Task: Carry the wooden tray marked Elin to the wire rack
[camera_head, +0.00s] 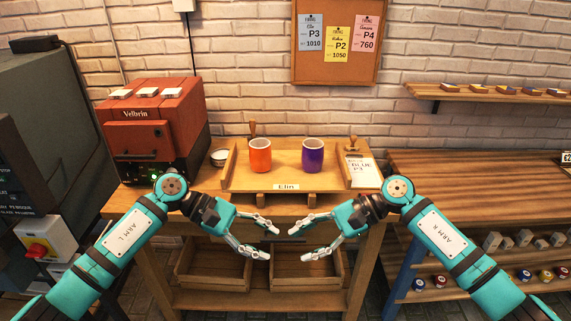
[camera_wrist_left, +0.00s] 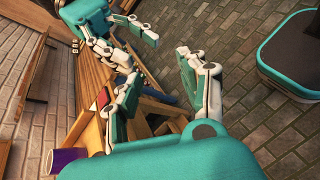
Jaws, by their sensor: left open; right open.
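The wooden tray (camera_head: 286,180) marked Elin on its front label sits on the wooden table (camera_head: 235,205). It has raised side walls and holds an orange mug (camera_head: 260,155) and a purple mug (camera_head: 312,155). My left gripper (camera_head: 269,241) and my right gripper (camera_head: 298,243) are both open and empty. They face each other in front of the table, nearer to me than the tray and touching nothing visible. The left wrist view shows the left gripper (camera_wrist_left: 160,95) open, and part of a purple mug (camera_wrist_left: 66,160). I see no wire rack in either view.
A red Velbrin kiln (camera_head: 155,120) stands left of the tray, with a small bowl (camera_head: 219,157) between. A clipboard (camera_head: 361,171) lies right of the tray. Wooden shelving (camera_head: 480,170) with small items stands at the right.

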